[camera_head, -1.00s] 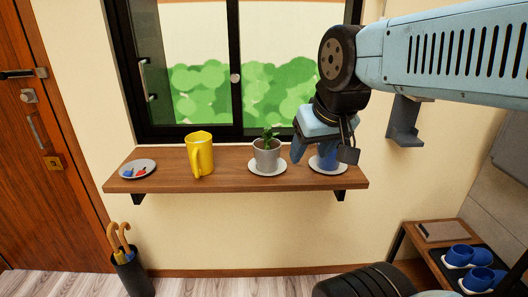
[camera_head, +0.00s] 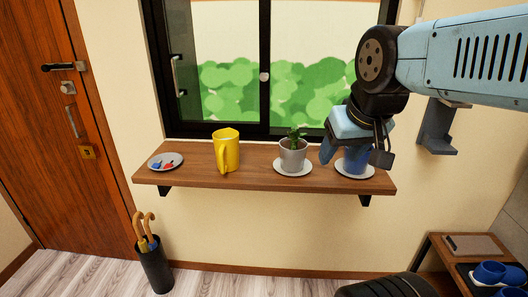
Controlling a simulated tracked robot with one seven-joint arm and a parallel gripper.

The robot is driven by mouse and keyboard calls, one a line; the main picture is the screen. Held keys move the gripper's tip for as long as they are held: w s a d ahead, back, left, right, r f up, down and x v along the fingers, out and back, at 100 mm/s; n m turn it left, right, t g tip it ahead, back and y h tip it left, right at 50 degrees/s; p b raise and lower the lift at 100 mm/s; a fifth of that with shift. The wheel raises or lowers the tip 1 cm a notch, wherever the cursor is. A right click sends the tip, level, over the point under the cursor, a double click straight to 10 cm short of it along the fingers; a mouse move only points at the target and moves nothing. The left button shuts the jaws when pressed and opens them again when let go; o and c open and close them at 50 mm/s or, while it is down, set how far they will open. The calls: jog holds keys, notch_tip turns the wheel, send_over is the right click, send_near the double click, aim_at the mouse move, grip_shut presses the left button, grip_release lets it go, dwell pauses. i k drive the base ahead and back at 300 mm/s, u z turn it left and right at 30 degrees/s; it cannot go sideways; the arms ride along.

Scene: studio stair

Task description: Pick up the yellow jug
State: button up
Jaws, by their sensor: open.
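The yellow jug (camera_head: 227,152) stands upright on the wooden wall shelf (camera_head: 200,184) under the window, left of the potted plant. Its handle faces toward me. My gripper (camera_head: 348,155) is open, at the right end of the shelf, well to the right of the jug, with the plant between them. One blue finger shows beside the plant. Behind the gripper is a blue cup (camera_head: 356,162) on a white saucer (camera_head: 352,171); the gripper partly hides it, and I cannot tell whether they touch.
A grey pot with a plant (camera_head: 292,154) stands on a white saucer. A small plate (camera_head: 166,162) with red and blue bits lies at the shelf's left end. An umbrella stand (camera_head: 154,268) is on the floor below.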

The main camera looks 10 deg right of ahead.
aim_at(226, 141)
jog(key=z, duration=0.65)
jog(key=k, duration=0.9)
jog(key=u, duration=1.3)
jog(key=i, duration=1)
